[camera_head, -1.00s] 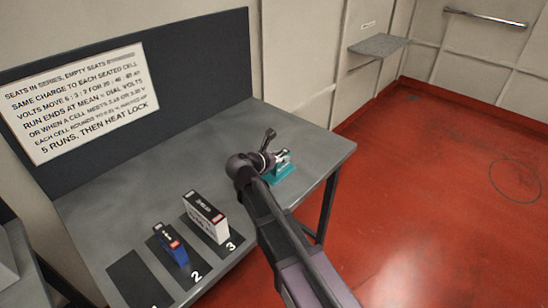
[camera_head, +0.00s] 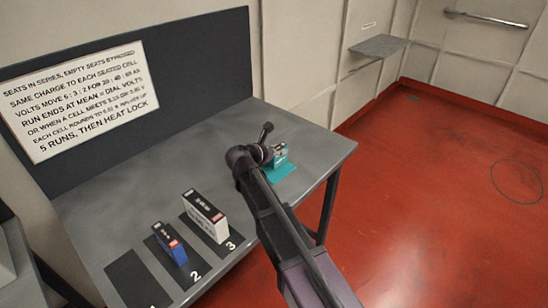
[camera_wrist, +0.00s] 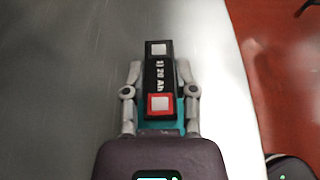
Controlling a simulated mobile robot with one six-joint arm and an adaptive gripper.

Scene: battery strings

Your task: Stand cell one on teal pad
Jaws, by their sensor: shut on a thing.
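Cell one (camera_wrist: 158,80), a dark cell marked "1) 20 Ah" with a red-framed terminal and a grey one on its top, is between my fingers in the wrist view. My gripper (camera_wrist: 159,72) is shut on it, one finger on each side. In the head view my gripper (camera_head: 274,157) is at the right part of the bench, with a grey side of the cell (camera_head: 281,149) showing. The teal pad (camera_head: 283,173) is directly below; teal also shows around the cell in the wrist view. I cannot tell whether the cell's base touches the pad.
A blue cell (camera_head: 173,246) stands on dark seat 2 and a white cell (camera_head: 206,216) on seat 3. Seat 1 (camera_head: 135,277) is bare. A sign (camera_head: 80,100) is on the dark back panel. The bench's right edge (camera_head: 340,165) is close to the pad.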

